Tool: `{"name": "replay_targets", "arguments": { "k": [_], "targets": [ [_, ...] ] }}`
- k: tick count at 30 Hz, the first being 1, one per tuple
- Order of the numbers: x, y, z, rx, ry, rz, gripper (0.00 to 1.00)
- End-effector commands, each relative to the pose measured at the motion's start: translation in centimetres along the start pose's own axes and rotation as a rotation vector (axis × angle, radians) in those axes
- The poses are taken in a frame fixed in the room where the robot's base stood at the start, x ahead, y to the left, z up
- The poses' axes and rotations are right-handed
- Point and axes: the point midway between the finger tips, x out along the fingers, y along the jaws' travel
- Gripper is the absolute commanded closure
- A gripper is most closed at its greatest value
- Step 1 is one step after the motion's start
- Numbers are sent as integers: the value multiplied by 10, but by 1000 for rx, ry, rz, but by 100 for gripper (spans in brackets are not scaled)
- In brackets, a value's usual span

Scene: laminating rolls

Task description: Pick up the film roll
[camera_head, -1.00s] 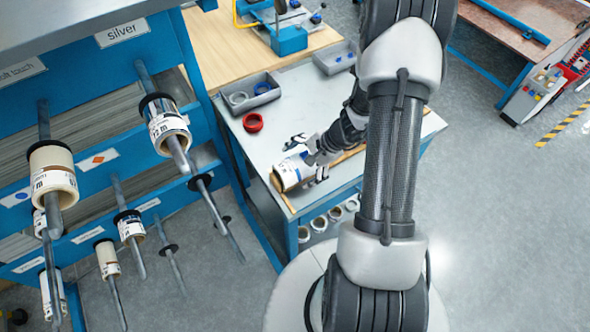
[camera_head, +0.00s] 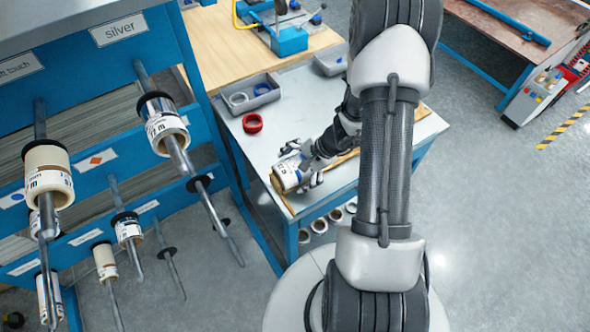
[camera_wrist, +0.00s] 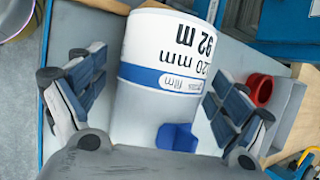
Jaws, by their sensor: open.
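The film roll (camera_wrist: 165,85) is a white cylinder with a blue band, printed "92 m", "20 mm" and "film". It lies on its side on the grey worktable, near the table's front left corner, and its open core end also shows in the head view (camera_head: 287,174). My gripper (camera_head: 302,166) is at the roll. In the wrist view my gripper (camera_wrist: 160,95) is open, with one finger on each side of the roll and a visible gap at the left finger. The roll's lower part is hidden behind the gripper's palm.
A red ring (camera_head: 252,123) and a grey bin (camera_head: 250,95) with small rolls sit farther back on the worktable (camera_head: 262,150). A blue rack (camera_head: 110,60) with rolls on protruding rods stands at the left. A wooden strip (camera_head: 345,157) lies along the table's front edge.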

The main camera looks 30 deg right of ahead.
Motion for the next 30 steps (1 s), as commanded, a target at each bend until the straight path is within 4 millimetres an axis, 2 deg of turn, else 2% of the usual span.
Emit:
{"name": "replay_targets", "arguments": {
  "k": [18, 30],
  "targets": [
    [2, 1, -1, 0, 0, 0, 8],
    [2, 1, -1, 0, 0, 0, 34]
  ]
}}
